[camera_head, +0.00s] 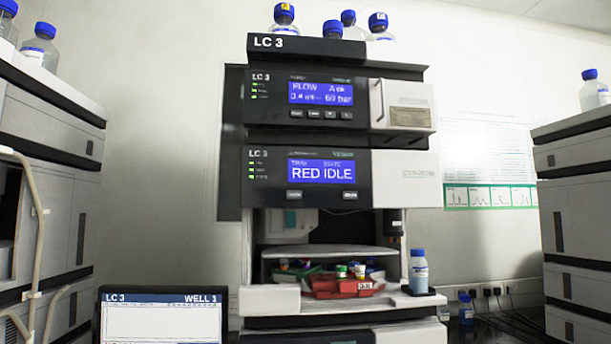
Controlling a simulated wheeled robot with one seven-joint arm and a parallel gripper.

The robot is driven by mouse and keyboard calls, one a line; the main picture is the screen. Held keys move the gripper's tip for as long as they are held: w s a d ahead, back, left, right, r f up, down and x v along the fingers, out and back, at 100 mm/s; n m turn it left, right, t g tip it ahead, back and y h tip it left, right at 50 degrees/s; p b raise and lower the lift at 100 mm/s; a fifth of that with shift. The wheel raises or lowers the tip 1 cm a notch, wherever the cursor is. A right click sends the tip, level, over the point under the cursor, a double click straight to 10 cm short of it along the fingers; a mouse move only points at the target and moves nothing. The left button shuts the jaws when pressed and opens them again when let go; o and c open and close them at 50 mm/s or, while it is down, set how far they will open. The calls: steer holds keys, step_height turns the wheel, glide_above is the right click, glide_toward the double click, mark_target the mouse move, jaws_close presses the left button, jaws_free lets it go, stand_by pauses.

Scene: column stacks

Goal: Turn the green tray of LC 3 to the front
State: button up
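The LC 3 stack (340,46) stands in the middle of the view. Its open sampler bay (328,231) is low in the stack and holds trays of small capped vials. A red tray (340,287) with a small white label is at the front of the bay. A green tray (284,275) shows behind it at the left, mostly hidden by the red tray and vials. The lower display (321,171) reads RED IDLE. My gripper is not in view.
A blue-capped bottle (418,272) stands on the ledge right of the bay. A screen (162,318) reading LC 3, WELL 1 is at the lower left. Other stacks flank the left (50,150) and right (575,225). Several bottles stand on top of LC 3.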

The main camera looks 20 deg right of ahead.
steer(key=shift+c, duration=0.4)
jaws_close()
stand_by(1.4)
